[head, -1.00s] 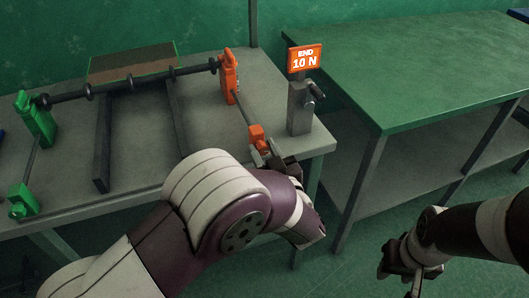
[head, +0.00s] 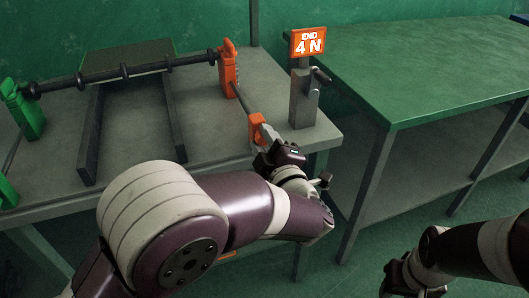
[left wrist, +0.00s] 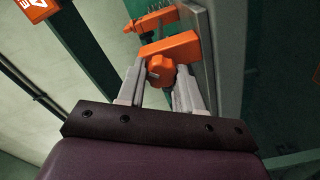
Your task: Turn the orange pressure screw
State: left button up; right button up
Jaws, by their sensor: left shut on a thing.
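The orange pressure screw (left wrist: 160,70) shows in the left wrist view as a faceted knob between my two grey fingers, in front of an orange block (left wrist: 172,46). In the head view the orange block (head: 256,128) is at the front end of a dark rod, and my gripper hides the knob. My left gripper (head: 267,141) is shut on the screw; it also shows in the left wrist view (left wrist: 160,84). The orange display sign (head: 308,43) reads "END 4 N". My right gripper (head: 397,285) is low at the right, its fingers partly cut off by the frame edge.
A dark roller (head: 130,71) with discs spans between a green bracket (head: 28,112) and an orange bracket (head: 228,70). A grey post (head: 304,100) with a small handle stands right of the screw. The green table (head: 430,70) at the right is bare.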

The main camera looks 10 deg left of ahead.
pick_arm(q)
jog(key=n+b, duration=0.3)
jog(key=b, duration=0.1)
jog(key=f+n+b, duration=0.1)
jog(key=n+b, duration=0.2)
jog(key=b, duration=0.1)
jog(key=shift+r+n+b, duration=0.25)
jog(key=shift+n+b, duration=1.05)
jog(key=shift+b, duration=0.15)
jog(key=o, duration=1)
jog(key=shift+o, duration=0.2)
jog(key=p+v, duration=0.2)
jog(key=v, duration=1)
jog(key=shift+s+d, duration=0.2)
jog(key=shift+s, duration=0.15)
